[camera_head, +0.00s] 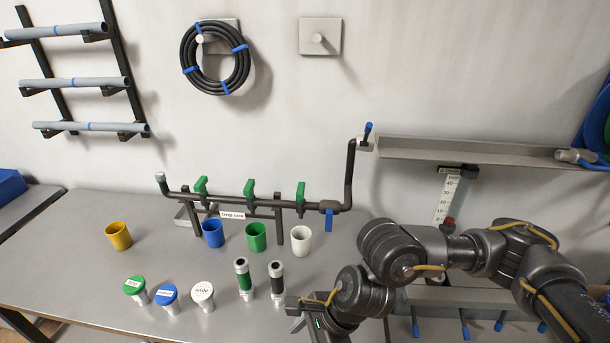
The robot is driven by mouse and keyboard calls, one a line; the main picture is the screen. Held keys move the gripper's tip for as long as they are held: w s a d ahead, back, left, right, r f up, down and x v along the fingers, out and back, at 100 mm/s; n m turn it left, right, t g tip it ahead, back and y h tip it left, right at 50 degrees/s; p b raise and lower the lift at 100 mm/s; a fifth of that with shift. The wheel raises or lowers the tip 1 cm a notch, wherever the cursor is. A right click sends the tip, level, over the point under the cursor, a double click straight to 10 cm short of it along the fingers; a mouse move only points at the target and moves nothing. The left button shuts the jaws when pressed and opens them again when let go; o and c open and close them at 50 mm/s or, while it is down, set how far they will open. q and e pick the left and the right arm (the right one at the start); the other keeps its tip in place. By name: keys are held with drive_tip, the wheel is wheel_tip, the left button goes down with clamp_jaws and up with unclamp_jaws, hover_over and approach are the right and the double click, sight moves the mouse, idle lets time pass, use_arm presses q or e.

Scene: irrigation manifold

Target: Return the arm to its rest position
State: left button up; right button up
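My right arm (400,255) comes in from the right and bends down over the front right of the bench (90,270). My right gripper (300,314) is low at the bench's front edge, just right of a dark-banded cylinder (277,282). Its fingers are small and partly hidden by the wrist, so I cannot tell whether they are apart. No held object shows. My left arm and gripper are out of view.
The pipe manifold (270,206) with green valves stands at the back. Cups in yellow (118,236), blue (213,232), green (256,237) and white (301,240) stand before it. Capped pieces (203,296) and a green-banded cylinder (244,278) stand in front. A shelf (470,153) is at right.

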drive_tip(key=a+r+m+t+y, duration=0.5)
drive_tip(key=a+r+m+y, duration=0.4)
drive_tip(key=m, duration=0.9)
drive_tip(key=w+d+f+m+t+h, duration=0.1)
drive_tip(key=d+f+m+t+h, duration=0.1)
drive_tip(key=d+f+m+h, duration=0.7)
drive_tip(key=w+d+f+m+t+h, duration=0.15)
drive_tip(key=d+f+m, duration=0.25)
drive_tip(key=d+m, duration=0.95)
drive_tip(key=s+d+f+m+g+h, duration=0.2)
drive_tip(key=s+d+f+m, duration=0.35)
drive_tip(key=s+m, duration=0.25)
drive_tip(key=s+d+f+m+g+h, duration=0.2)
drive_tip(key=s+d+f+m+g, duration=0.15)
drive_tip(key=s+d+m, duration=0.3)
drive_tip(key=s+f+x, duration=0.1)
drive_tip(key=s+x, duration=0.1)
drive_tip(key=x, duration=1)
drive_tip(key=s+x, duration=0.3)
drive_tip(key=x, duration=0.8)
drive_tip(key=s+d+f+g, duration=0.1)
drive_tip(key=s+d+f, duration=0.1)
drive_tip(key=s+f, duration=1.5)
drive_tip(key=shift+s+d+f, duration=0.3)
drive_tip(key=shift+f, duration=0.5)
